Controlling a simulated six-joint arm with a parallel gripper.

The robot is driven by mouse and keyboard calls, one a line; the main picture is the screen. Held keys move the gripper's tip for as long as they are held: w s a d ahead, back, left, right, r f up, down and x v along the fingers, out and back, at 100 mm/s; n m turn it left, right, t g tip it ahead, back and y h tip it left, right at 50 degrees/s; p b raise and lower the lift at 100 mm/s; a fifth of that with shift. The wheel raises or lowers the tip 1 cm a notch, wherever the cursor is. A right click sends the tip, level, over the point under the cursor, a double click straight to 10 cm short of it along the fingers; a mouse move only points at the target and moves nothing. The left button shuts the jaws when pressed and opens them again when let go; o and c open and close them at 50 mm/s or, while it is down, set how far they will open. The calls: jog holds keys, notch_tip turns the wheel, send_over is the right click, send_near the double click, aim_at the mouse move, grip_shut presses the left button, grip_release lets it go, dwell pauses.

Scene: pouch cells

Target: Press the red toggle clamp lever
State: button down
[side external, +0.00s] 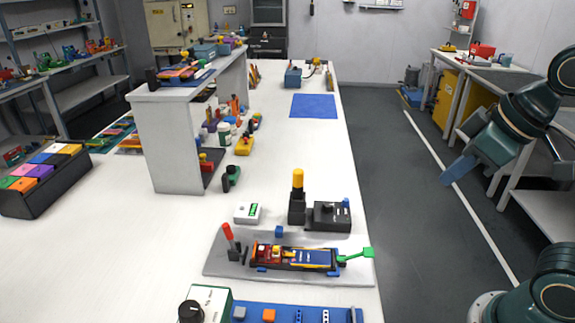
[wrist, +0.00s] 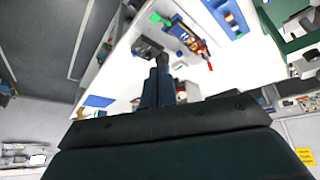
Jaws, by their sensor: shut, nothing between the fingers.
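The red toggle clamp lever (side external: 228,232) stands upright, leaning slightly left, at the left end of a grey plate (side external: 222,266). A small red tip, apparently the same lever, shows in the wrist view (wrist: 210,66). On the plate, right of the lever, lies a fixture (side external: 292,257) with red, yellow and blue parts and a green handle (side external: 356,254) at its right end. My gripper (side external: 447,182) hangs over the aisle at the right, well away from the lever. Its blue fingers are together and empty, also in the wrist view (wrist: 162,72).
A black block with a yellow post (side external: 298,180) and a black box (side external: 329,216) stand behind the plate. A white meter (side external: 248,212) stands behind the lever. A blue tray (side external: 290,315) lies in front. The table left of the plate is clear.

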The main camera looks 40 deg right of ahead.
jog(key=w+a+f+n+g, duration=0.1)
jog(key=w+a+f+n, duration=0.3)
jog(key=w+n, duration=0.4)
jog(key=w+a+f+n+y, duration=0.1)
jog(key=w+a+f+n, duration=0.3)
jog(key=w+a+n, duration=0.3)
jog(key=w+a+f+n+g, duration=0.1)
jog(key=w+a+f+n, duration=0.3)
jog(key=w, duration=0.8)
jog(key=a+n, duration=0.2)
jog(key=n, duration=0.2)
jog(key=shift+w+n+g+y, duration=0.15)
jog(key=shift+n+g+y, duration=0.15)
jog(key=shift+y, duration=0.1)
jog(key=shift+f, duration=0.2)
send_near(230, 237)
notch_tip(230, 237, down, 5)
jog(key=s+d, duration=0.1)
jog(key=d, duration=0.1)
jog(key=shift+w+a+f, duration=0.15)
jog(key=shift+w+a, duration=0.35)
jog(key=shift+w+a+f, duration=0.15)
jog(key=shift+w+a, duration=0.35)
jog(key=shift+w, duration=0.05)
